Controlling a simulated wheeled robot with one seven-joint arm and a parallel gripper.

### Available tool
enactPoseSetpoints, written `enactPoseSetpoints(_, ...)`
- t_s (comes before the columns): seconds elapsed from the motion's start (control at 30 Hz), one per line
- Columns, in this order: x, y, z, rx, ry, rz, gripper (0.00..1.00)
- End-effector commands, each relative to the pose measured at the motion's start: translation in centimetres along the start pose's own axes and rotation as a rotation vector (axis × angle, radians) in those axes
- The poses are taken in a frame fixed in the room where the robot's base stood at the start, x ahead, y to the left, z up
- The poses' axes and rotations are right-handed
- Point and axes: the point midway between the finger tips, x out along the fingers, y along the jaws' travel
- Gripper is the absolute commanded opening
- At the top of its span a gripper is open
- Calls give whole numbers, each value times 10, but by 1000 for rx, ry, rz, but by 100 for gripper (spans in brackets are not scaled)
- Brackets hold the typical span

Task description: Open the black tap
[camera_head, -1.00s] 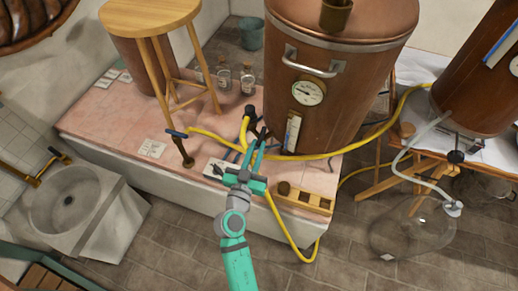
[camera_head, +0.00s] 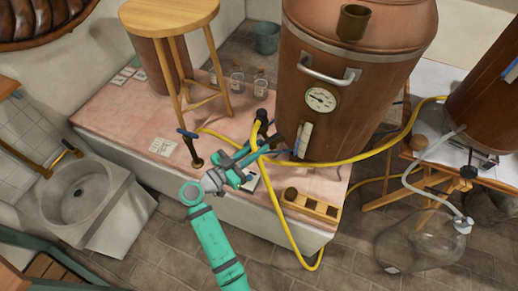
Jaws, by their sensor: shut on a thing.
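The black tap (camera_head: 262,115) is at the lower left of the large copper vessel (camera_head: 335,75), beside the yellow hose. My gripper (camera_head: 270,141) reaches in from the lower left, with its fingertips at the tap's lower part. It is shut on what appears to be the tap's handle, which the fingers and the hose largely hide. I cannot tell how far the handle is turned.
The yellow hose (camera_head: 340,161) runs by my gripper and over the platform edge. A blue-handled valve (camera_head: 194,150) stands to the left. A wooden holder (camera_head: 311,206) sits in front. A stool (camera_head: 172,50) and glass bottles (camera_head: 238,82) are behind.

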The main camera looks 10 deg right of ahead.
Motion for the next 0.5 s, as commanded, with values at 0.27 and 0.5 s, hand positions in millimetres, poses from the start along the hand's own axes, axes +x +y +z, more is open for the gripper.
enactPoseSetpoints(0.27, 0, -1, 2, -2, -4, 16, 0)
enactPoseSetpoints(0.5, 0, -1, 3, -3, -5, 15, 16)
